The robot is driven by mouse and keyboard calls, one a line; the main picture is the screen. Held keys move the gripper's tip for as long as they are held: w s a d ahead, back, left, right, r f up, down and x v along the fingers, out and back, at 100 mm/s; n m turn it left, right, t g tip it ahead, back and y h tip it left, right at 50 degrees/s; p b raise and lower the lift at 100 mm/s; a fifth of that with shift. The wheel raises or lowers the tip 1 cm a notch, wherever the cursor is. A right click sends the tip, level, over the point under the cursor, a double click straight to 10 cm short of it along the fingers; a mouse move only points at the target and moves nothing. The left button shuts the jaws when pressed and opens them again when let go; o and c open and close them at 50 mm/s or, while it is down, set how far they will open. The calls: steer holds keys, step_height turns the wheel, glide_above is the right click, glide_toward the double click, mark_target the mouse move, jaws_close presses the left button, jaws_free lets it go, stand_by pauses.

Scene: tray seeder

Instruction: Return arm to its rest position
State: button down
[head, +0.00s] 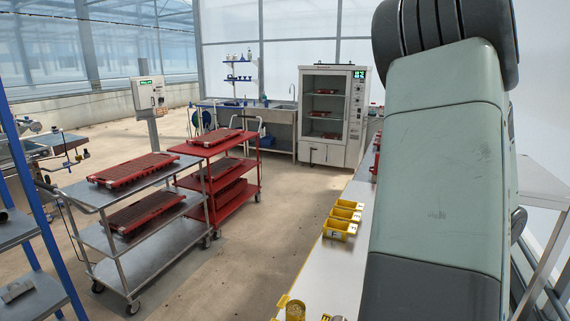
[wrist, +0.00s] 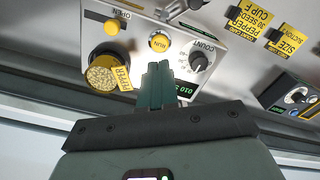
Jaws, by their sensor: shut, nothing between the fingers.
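My gripper (wrist: 156,70) is shut and empty in the wrist view, its two green fingers together. It hangs over a grey control panel (wrist: 225,75). The fingertips are just below a yellow RUN button (wrist: 159,41) in the picture and left of the black COUNT knob (wrist: 202,57); I cannot tell whether they touch the panel. In the head view my arm fills the right side, and my gripper is not seen there.
A yellow cup of pale seeds (wrist: 103,76), labelled pepper, is left of the fingers. In the head view, yellow bins (head: 340,231) stand on the white bench (head: 332,262). A steel cart (head: 146,260), a red cart (head: 226,180) and a glass-door cabinet (head: 330,110) stand beyond.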

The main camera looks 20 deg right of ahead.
steer(key=w+a+r+n+t, duration=0.2)
steer(key=w+a+r+n, duration=0.35)
steer(key=a+r, duration=0.35)
steer(key=w+a+r+n+t, duration=0.1)
steer(key=w+a+r+n, duration=0.45)
steer(key=a, duration=0.55)
steer(key=s+a+r+n+t, duration=0.1)
steer(key=s+a+r+n, duration=0.3)
steer(key=a, duration=0.3)
steer(key=s+a+r+n+t, duration=0.1)
steer(key=s+a+r+n, duration=0.3)
steer(key=s+a+n, duration=0.1)
steer(key=shift+s+a+r+n+t, duration=0.35)
steer(key=shift+a+n, duration=0.35)
steer(key=shift+a, duration=0.7)
steer(key=shift+w+r, duration=0.1)
steer(key=shift+w, duration=0.05)
